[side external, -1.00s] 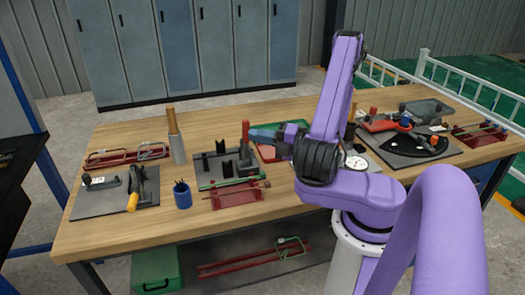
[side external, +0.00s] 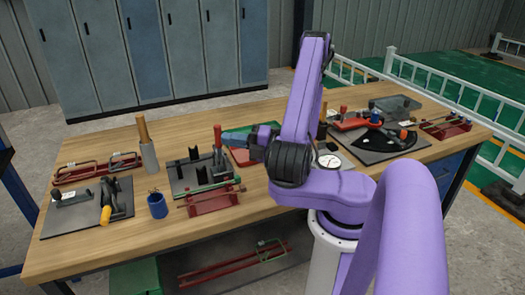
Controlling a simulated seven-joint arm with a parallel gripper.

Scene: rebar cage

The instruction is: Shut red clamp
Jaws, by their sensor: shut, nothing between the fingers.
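A red upright handle (side external: 217,136) stands at the back right corner of the grey fixture plate (side external: 185,190) in the middle of the bench. I take it for the red clamp's handle; whether the clamp is shut is too small to tell. My gripper (side external: 228,138) is shut and empty, pointing left, with its blue-grey fingertips close beside the handle. I cannot tell if they touch it.
A yellow-ended clamp (side external: 104,214) sits on the left plate. A blue cup (side external: 157,206) and a wooden-handled tool (side external: 146,145) stand between the plates. A red rack with rods (side external: 210,198) lies in front of the fixture. A round white dial (side external: 329,161) lies right of my arm.

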